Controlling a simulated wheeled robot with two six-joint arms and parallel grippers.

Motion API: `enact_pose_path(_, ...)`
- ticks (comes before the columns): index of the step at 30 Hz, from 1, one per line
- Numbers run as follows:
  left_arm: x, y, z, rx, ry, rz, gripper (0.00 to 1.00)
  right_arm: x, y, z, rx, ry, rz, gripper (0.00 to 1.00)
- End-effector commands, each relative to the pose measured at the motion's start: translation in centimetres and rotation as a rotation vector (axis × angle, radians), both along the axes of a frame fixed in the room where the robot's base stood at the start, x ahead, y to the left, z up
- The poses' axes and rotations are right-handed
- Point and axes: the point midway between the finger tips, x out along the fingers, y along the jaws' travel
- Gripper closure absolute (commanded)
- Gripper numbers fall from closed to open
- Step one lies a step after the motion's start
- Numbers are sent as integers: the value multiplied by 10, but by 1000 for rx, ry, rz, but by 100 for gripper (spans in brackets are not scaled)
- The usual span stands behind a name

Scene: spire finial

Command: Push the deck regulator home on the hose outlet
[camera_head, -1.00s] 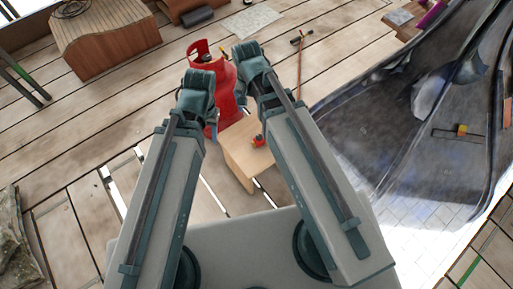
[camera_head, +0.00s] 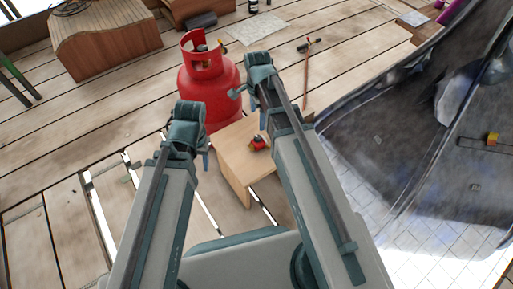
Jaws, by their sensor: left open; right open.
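A red gas cylinder (camera_head: 208,91) stands upright on the plank deck, with an open collar around its top. A small red part with a dark piece (camera_head: 258,143), probably the regulator, sits on a pale wooden stool (camera_head: 236,165) in front of the cylinder. The hose outlet cannot be made out; the valve inside the collar is too small to read. My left gripper (camera_head: 206,150) is open in front of the cylinder, left of the stool. My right gripper (camera_head: 248,105) is open at the cylinder's right side, beyond the small red part. Neither holds anything visible.
A rod with a dark head (camera_head: 307,69) lies on the deck to the right. A grey mat (camera_head: 256,28) and a wooden chest (camera_head: 104,40) are at the back. A dark curved hull (camera_head: 400,130) fills the right side. The deck at left is mostly clear.

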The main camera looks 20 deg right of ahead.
Motion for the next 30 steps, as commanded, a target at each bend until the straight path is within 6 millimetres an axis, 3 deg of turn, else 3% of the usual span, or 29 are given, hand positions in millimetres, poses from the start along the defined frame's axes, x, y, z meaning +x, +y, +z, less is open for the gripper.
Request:
enact_pose_path(16, 0, 0, -9, -1, 0, -1, 50, 0, -1, -9, 1, 0, -7, 4)
enact_pose_path(30, 0, -1, -72, -6, -1, -3, 50, 0, -1, -72, 1, 0, -7, 4)
